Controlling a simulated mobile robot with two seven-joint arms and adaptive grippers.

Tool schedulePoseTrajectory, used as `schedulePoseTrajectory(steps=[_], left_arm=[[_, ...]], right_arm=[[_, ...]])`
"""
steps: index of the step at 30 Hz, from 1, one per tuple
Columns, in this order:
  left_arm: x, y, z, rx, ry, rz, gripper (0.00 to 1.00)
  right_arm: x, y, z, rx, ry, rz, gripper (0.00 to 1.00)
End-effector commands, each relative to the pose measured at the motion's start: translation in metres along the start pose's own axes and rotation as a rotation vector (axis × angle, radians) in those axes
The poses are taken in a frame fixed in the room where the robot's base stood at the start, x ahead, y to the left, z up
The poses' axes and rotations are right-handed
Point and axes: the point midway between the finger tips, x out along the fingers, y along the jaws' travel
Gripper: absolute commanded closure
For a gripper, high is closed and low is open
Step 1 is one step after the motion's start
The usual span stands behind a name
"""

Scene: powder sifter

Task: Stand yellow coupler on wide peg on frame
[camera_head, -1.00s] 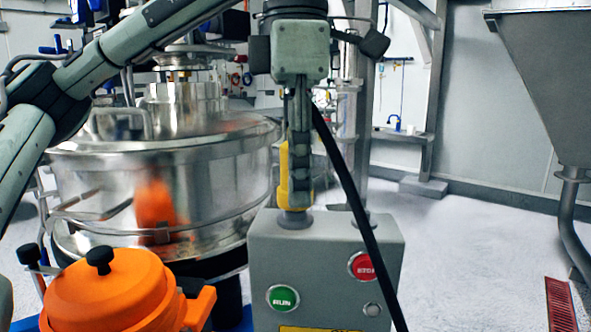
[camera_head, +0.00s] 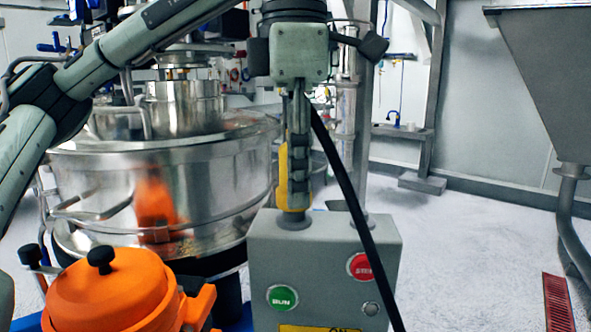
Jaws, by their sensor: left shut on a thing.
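The yellow coupler (camera_head: 283,176) is upright in my left gripper (camera_head: 299,195), which comes down from above and is shut on it. The gripper's dark fingers cover most of the coupler, so a yellow strip shows at their left and a little at the bottom. Its lower end is at the round grey peg (camera_head: 293,222) on top of the grey box with buttons (camera_head: 325,252). I cannot tell whether the coupler rests on the peg or hovers just above it. My right gripper is not in view.
A second grey stub (camera_head: 372,221) stands on the box's right side, partly behind a black cable (camera_head: 355,205). A steel sifter (camera_head: 100,180) stands at the left, with an orange lidded container (camera_head: 110,290) in front.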

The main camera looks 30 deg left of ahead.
Motion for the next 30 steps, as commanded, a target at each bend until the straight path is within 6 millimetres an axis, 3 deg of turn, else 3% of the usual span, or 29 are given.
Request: schedulePoseTrajectory(steps=[30], left_arm=[[0.012,0.0,0.0,0.0,0.0,0.0,1.0]], right_arm=[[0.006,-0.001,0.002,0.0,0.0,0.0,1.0]])
